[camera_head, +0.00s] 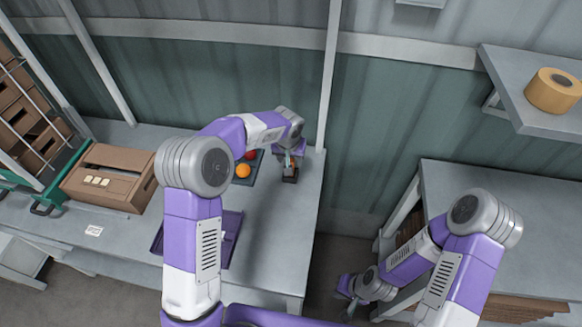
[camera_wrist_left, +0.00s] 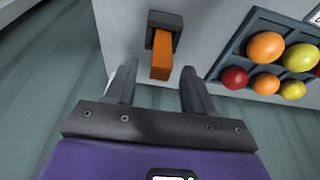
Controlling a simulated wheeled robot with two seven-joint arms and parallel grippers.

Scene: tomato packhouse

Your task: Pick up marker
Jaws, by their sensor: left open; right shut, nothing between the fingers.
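An orange marker (camera_wrist_left: 161,62) stands in a small dark holder (camera_wrist_left: 165,22) on the grey bench. In the left wrist view it lies between and beyond the tips of my left gripper (camera_wrist_left: 158,80), whose fingers are spread and touch nothing that I can see. In the head view my left gripper (camera_head: 289,158) is over the dark holder (camera_head: 290,177) near the bench's right end, and the marker is mostly hidden there. My right gripper (camera_head: 352,288) is shut and empty, low between the two benches.
A dark tray (camera_wrist_left: 215,70) of red, orange and yellow tomatoes lies beside the holder. A purple tray (camera_head: 232,222) and a cardboard box (camera_head: 110,178) are on the same bench (camera_head: 268,262). A tape roll (camera_head: 553,90) sits on the right shelf. The right bench top (camera_head: 450,180) is clear.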

